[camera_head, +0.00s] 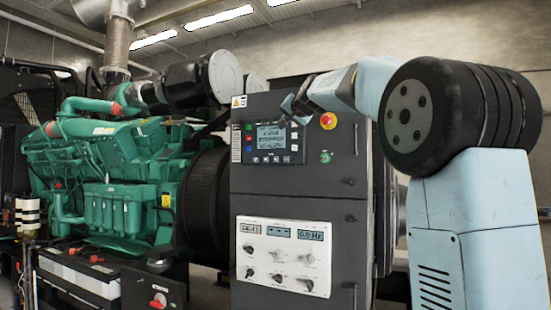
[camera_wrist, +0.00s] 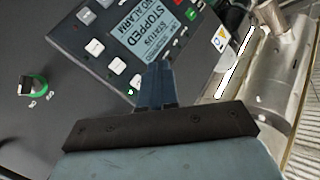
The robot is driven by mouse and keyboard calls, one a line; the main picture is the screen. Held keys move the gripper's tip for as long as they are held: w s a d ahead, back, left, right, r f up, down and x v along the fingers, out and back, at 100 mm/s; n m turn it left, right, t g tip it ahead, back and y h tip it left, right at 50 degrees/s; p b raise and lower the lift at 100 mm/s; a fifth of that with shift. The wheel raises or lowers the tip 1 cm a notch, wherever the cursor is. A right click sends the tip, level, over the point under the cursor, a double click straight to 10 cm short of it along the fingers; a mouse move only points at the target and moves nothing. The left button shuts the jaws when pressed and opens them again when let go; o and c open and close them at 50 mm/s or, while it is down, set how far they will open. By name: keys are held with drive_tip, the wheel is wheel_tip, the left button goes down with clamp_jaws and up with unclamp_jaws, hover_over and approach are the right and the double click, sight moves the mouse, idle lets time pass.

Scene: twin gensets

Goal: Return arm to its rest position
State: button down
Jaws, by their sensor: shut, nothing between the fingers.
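My arm reaches in from the right in the head view. My gripper (camera_head: 291,104) is in front of the dark grey control cabinet (camera_head: 262,192), near the upper right corner of the controller with the screen (camera_head: 272,143). In the wrist view my gripper (camera_wrist: 155,82) is shut and empty, its fingers together and overlapping the edge of the controller (camera_wrist: 88,48). The controller's screen (camera_wrist: 147,34) there reads "STOPPED" and "NO ALARM". I cannot tell whether the fingertips touch the panel.
A red stop button (camera_head: 328,121) and a green switch (camera_head: 325,157) sit on the cabinet beside the controller. Below is a white panel (camera_head: 283,257) with knobs and displays. A green engine (camera_head: 120,160) stands at left. The wrist view shows metal pipework (camera_wrist: 285,75) at right.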

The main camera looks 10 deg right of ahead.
drive_tip(key=s+f+n+g+h, duration=0.2)
drive_tip(key=s+f+n+g, duration=0.3)
drive_tip(key=s+f, duration=3.8)
drive_tip(key=s+g, duration=0.2)
drive_tip(key=g, duration=0.3)
drive_tip(key=shift+s+d+f+n+g+h, duration=0.15)
drive_tip(key=shift+s+d+n+g+h, duration=0.15)
drive_tip(key=shift+s, duration=0.05)
